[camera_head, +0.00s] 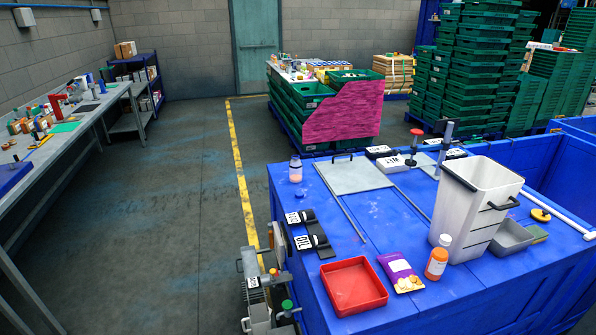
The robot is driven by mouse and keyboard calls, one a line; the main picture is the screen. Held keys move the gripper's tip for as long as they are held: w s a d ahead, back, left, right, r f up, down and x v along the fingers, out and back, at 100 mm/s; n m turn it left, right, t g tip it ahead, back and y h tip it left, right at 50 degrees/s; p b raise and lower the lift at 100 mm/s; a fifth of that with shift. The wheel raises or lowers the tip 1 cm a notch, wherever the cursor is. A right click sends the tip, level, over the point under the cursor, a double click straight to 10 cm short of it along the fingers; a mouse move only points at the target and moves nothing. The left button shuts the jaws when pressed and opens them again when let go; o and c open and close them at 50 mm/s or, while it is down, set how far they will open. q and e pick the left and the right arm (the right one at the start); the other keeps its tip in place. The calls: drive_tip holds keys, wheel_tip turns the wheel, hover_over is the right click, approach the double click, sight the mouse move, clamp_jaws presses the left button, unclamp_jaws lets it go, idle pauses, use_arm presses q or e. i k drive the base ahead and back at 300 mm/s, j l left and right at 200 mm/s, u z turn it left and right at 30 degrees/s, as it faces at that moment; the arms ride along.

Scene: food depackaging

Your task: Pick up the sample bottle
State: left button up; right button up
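A small clear bottle (296,172) with a pale lid and pinkish contents stands upright at the far left corner of the blue worktop (335,222). An orange bottle (436,265) with a white label stands near the front of the worktop, right of a purple packet (400,273). A white rounded cap or bottle top (445,240) shows just behind it. I cannot tell from the picture which bottle is the sample bottle. Neither of my grippers is in view.
A red tray (353,286) lies at the worktop's front left. A tall white bin (477,205) stands right of centre, beside a grey tray (511,238). A metal plate (352,176) lies near the clear bottle. Black-handled tools (316,238) sit along the left edge.

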sight(296, 165)
drive_tip(key=j+z, duration=0.1)
drive_tip(key=z, duration=0.3)
drive_tip(key=i+j+z, duration=0.1)
drive_tip(key=z, duration=0.25)
drive_tip(key=j+z, duration=0.1)
drive_tip(key=z, duration=0.3)
drive_tip(key=j+z, duration=0.1)
drive_tip(key=z, duration=0.25)
drive_tip(key=j+z, duration=0.2)
drive_tip(key=j, duration=0.25)
drive_tip(key=j+z, duration=0.25)
drive_tip(key=j, duration=0.15)
drive_tip(key=k+j+z, duration=0.2)
drive_tip(key=j, duration=0.25)
drive_tip(key=k+j+z, duration=0.1)
drive_tip(key=j+z, duration=0.15)
drive_tip(key=j, duration=0.15)
drive_tip(key=k+j+z, duration=0.2)
drive_tip(key=j, duration=0.2)
drive_tip(key=i, duration=0.05)
